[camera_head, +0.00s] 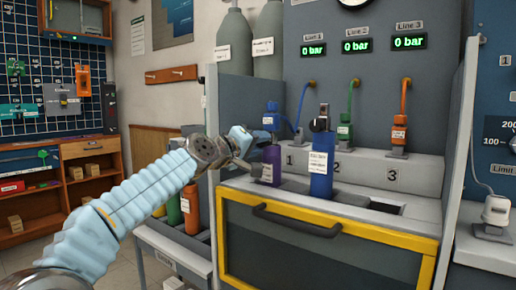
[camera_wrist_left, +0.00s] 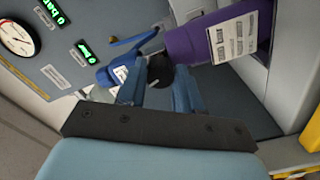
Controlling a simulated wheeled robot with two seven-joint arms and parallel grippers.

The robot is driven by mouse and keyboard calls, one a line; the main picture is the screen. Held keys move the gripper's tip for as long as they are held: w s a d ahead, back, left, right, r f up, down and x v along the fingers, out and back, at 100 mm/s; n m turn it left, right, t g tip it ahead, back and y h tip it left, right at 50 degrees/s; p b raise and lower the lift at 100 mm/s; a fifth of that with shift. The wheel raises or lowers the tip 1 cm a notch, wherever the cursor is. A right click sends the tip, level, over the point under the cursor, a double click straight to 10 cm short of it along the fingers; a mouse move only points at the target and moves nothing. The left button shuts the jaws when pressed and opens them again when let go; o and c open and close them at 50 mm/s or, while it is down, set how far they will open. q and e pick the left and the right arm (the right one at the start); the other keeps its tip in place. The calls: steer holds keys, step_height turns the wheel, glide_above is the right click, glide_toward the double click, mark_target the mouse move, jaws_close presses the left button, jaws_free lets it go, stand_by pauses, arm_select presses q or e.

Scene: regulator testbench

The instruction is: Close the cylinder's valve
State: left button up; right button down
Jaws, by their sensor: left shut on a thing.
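A purple cylinder (camera_head: 272,166) stands at station 1 of the bench, with a blue regulator (camera_head: 270,120) on top. In the left wrist view the purple cylinder (camera_wrist_left: 210,42) lies across the upper right, with its label showing. My left gripper (camera_head: 256,148) is at the top of this cylinder, reaching in from the left. In the left wrist view my gripper's fingers (camera_wrist_left: 159,90) are on either side of the cylinder's black valve knob (camera_wrist_left: 160,72), shut on it. The blue regulator (camera_wrist_left: 116,72) and its hose are beside the left finger. My right gripper is not in view.
A blue cylinder (camera_head: 321,168) with a black valve stands close by on the right. Green (camera_head: 345,131) and orange (camera_head: 399,132) regulators hang at the back. Three displays (camera_head: 355,46) read 0 bar. A grey side panel (camera_head: 228,110) stands left of the bench.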

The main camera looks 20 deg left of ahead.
arm_select(q)
steer(key=shift+f+m+b, duration=0.15)
steer(key=shift+m+b, duration=0.3)
steer(key=shift+m, duration=1.25)
steer(key=o, duration=1.1)
steer(key=shift+c, duration=0.2)
steer(key=b+v, duration=0.4)
steer(key=v, duration=0.9)
steer(key=shift+s, duration=0.35)
steer(key=shift+a, duration=0.1)
